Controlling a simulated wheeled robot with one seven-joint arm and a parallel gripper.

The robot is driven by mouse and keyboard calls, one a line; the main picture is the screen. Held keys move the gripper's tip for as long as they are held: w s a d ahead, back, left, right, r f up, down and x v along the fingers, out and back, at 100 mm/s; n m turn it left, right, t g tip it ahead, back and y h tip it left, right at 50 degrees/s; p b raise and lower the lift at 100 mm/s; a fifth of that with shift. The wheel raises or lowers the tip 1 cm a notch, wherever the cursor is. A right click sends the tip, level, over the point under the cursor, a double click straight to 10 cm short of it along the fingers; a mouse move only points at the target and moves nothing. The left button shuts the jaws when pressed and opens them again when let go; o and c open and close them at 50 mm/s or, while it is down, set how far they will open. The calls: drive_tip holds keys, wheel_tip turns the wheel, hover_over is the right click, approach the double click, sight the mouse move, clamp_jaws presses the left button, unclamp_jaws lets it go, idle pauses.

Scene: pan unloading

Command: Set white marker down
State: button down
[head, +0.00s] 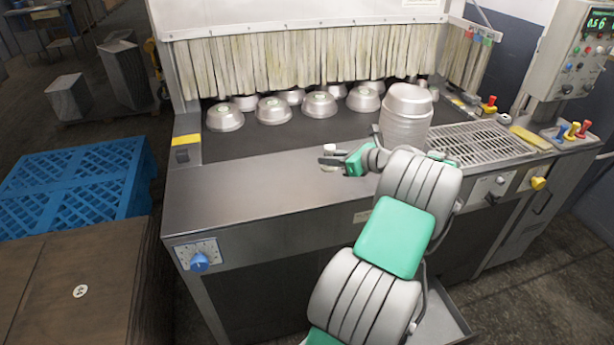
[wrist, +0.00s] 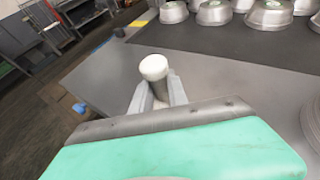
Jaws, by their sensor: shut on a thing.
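The white marker (wrist: 154,68) stands between my fingers in the wrist view, with its round white end toward the camera. Its lower part is partly hidden by the fingers. My gripper (wrist: 158,92) is shut on it. In the head view my gripper (head: 329,159) is over the bare steel ledge at the front of the machine. There the marker (head: 330,147) shows only as a small white end at the fingertips. I cannot tell whether its lower end touches the steel.
Several upturned metal pans (head: 319,104) sit on the dark belt behind the ledge (head: 250,190). A stack of pans (head: 406,116) stands close right of my wrist. A grate (head: 480,143) lies farther right. The ledge left of my gripper is clear.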

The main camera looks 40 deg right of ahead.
drive_tip(key=p, duration=0.1)
hover_over(312, 186)
wheel_tip(312, 186, down, 6)
drive_tip(key=shift+f, duration=0.1)
wheel_tip(312, 186, down, 3)
drive_tip(key=shift+r+p, duration=0.15)
drive_tip(key=shift+p, duration=0.45)
drive_tip(key=shift+f, duration=0.4)
drive_tip(key=c, duration=1.3)
unclamp_jaws()
